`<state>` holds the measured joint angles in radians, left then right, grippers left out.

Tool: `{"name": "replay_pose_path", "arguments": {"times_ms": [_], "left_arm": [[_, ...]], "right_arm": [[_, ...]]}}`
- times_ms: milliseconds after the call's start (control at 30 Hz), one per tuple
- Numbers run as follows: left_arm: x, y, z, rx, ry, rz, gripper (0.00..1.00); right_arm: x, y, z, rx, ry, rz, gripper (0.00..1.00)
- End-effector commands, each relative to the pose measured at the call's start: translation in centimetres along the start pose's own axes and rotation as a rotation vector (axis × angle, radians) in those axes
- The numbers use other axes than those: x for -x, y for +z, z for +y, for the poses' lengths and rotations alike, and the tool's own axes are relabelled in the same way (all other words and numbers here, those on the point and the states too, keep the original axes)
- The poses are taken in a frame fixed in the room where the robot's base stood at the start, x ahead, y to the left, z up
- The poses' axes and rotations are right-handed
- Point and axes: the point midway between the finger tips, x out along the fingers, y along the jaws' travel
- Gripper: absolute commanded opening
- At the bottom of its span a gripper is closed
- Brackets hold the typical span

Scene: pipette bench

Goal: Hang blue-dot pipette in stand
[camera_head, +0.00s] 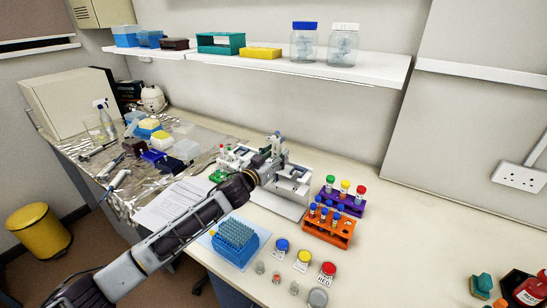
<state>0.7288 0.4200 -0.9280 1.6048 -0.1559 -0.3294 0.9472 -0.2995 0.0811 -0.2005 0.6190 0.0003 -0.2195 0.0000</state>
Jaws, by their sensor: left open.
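A white and grey stand (290,205) is on the bench near the middle, partly hidden behind my left arm. My left gripper (273,163) reaches over the stand from the left, with its fingers open. An upright pipette-like shape with a grey-blue top (277,140) shows right at the fingers. It is too small to tell whether it carries a blue dot or touches the fingers. Small items with green and red tops (222,150) show just left of the gripper. My right gripper is not in view.
A blue tip box (234,240) is in front of the stand. Purple (352,204) and orange (340,237) tube racks are to its right. Several capped jars, one with a red lid (328,269), stand at the front. A shelf (360,71) runs above. The right bench is mostly clear.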

Motion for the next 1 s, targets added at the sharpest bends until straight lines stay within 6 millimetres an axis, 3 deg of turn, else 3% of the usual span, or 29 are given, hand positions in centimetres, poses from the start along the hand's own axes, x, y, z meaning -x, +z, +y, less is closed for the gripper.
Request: {"name": "replay_pose_path", "arguments": {"times_ms": [367,1000], "left_arm": [[1.3,0.1,-0.1,0.000,-0.001,0.000,0.52],[7.5,0.1,0.0,0.001,0.000,-0.001,0.52]], "right_arm": [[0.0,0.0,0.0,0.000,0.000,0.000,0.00],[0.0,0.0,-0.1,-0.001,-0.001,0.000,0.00]]}}
